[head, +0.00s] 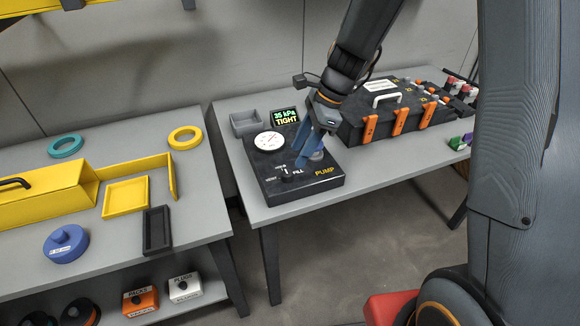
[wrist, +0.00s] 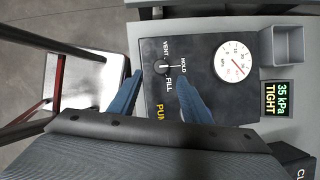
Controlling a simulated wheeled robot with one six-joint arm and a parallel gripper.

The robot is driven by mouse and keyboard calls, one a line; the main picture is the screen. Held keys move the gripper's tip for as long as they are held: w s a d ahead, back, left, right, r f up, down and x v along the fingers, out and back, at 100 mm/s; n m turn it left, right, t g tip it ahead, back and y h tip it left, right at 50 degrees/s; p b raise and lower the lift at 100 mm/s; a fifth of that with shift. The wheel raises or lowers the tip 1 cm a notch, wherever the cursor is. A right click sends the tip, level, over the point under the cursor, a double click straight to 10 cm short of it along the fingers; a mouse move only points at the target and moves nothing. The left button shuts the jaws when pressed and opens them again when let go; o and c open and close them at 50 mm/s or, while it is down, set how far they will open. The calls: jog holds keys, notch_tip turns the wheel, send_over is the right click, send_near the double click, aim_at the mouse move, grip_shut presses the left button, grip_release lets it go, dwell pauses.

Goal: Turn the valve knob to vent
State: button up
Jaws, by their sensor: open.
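The black valve knob (head: 286,173) sits on the dark pump panel (head: 315,190), among the labels VENT, HOLD and FILL. In the wrist view the knob (wrist: 162,67) has a white pointer line toward HOLD. My gripper (head: 308,158) is open and empty, its blue fingers pointing down above the panel, right of the knob in the head view. In the wrist view my fingertips (wrist: 159,76) stand either side of the knob's line, with the knob just beyond them; contact is not visible. The display (head: 285,116) reads 35 kPa TIGHT.
A round gauge (head: 269,145) and a grey open box (head: 245,122) are beside the display. A black case with orange latches (head: 370,126) stands right of the panel. A second table with yellow trays (head: 126,197) is at left, with a gap between the tables.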

aim_at(287, 172)
jog(key=shift+p+x, duration=0.5)
jog(key=shift+x, duration=3.4)
jog(key=shift+w, duration=0.1)
jog(key=c, duration=1)
jog(key=shift+c, duration=0.2)
jog(key=n, duration=0.2)
jog(key=n+g, duration=0.1)
jog(key=n, duration=0.1)
jog(key=n+g, duration=0.1)
jog(key=n, duration=0.1)
jog(key=shift+w+a+h+p, duration=0.15)
jog(key=shift+w+h+p, duration=0.1)
jog(key=shift+h+p, duration=0.15)
jog(key=n+g, duration=0.1)
jog(key=n, duration=0.1)
jog(key=n+h, duration=0.1)
jog(key=n, duration=0.2)
jog(key=shift+w+a+g+b, duration=0.1)
jog(key=shift+w+g+b, duration=0.05)
jog(key=shift+g+b, duration=0.2)
jog(key=shift+n+h, duration=0.3)
jog(key=shift+n, duration=0.1)
